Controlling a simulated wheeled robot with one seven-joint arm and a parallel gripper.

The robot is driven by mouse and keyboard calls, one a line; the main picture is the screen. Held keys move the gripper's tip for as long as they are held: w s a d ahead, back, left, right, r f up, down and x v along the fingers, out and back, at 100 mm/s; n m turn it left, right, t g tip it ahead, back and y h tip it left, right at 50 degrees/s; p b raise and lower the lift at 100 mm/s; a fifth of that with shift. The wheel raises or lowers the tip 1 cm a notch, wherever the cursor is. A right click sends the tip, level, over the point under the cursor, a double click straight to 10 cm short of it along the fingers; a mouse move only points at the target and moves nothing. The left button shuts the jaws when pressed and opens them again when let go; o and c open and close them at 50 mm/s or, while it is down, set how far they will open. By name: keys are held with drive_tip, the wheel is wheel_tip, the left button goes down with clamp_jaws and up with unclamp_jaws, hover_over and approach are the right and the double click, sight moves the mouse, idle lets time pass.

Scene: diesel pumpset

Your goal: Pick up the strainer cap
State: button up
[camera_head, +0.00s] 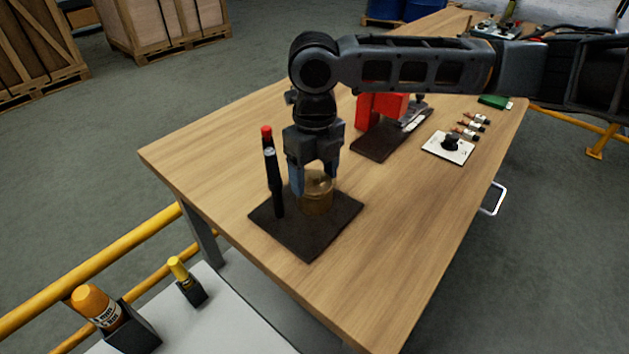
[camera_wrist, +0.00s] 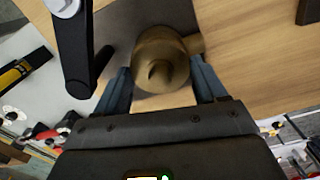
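A brass cylindrical fitting (camera_head: 317,203) stands upright on a dark square plate (camera_head: 307,238) near the left end of the wooden table. The round strainer cap (camera_wrist: 160,66) appears to be its top, with a dark raised grip across it in the wrist view. A short brass stub sticks out to the right there. My gripper (camera_head: 316,181) points down over the fitting. Its two blue fingers straddle the cap, one on each side, and the wrist view shows gaps between them and the brass. The gripper is open. The fingers partly hide the cap in the head view.
A black upright handle with a red top (camera_head: 272,170) stands on the plate close left of my gripper. A red block (camera_head: 380,108) and a white plate with a black knob (camera_head: 449,147) lie farther back. The table's front right is clear.

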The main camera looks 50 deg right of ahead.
drive_tip(key=c, duration=0.7)
drive_tip(key=shift+c, duration=0.3)
drive_tip(key=shift+r, duration=0.15)
